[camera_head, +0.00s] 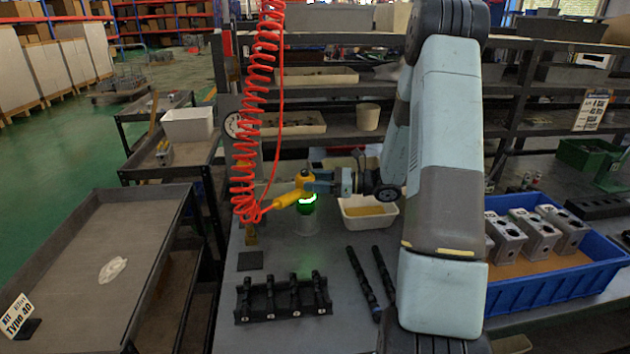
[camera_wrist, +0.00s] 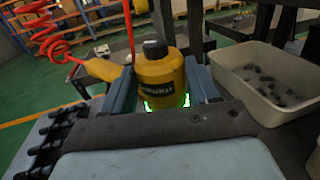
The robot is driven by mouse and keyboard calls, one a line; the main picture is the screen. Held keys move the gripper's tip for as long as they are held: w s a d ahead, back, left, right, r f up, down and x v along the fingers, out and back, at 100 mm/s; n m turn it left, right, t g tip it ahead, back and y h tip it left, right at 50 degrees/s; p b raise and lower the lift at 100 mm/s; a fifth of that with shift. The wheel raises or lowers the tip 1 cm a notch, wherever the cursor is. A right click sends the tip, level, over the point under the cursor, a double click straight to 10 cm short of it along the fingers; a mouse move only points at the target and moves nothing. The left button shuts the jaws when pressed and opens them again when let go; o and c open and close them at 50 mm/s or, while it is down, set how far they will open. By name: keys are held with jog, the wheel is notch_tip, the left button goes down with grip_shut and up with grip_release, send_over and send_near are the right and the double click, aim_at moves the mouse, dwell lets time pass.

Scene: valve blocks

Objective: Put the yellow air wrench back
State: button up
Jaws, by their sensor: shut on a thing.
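The yellow air wrench (camera_head: 304,182) hangs on a coiled red hose (camera_head: 243,170) in the head view. Its yellow handle points left and down to the hose. In the wrist view the wrench's yellow body (camera_wrist: 160,75) with a black cap stands between the two fingers. My gripper (camera_head: 310,187) is shut on the wrench and comes to it from the right; it also shows in the wrist view (camera_wrist: 165,88). A green glow shows just below the wrench, above a pale round stand (camera_head: 307,220) on the bench. The wrench's lower end is partly hidden.
A black rack (camera_head: 283,300) with several dark parts is at the bench front, with two black bars (camera_head: 363,280) beside it. A blue crate (camera_head: 560,285) with metal blocks is on the right. A grey cart (camera_head: 110,240) is on the left.

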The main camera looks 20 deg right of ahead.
jog(key=shift+f, duration=0.45)
dwell(0.3)
jog(key=o, duration=1.6)
jog(key=shift+f, duration=0.1)
jog(key=v, duration=0.7)
jog(key=shift+d, duration=0.25)
jog(key=shift+a, duration=0.1)
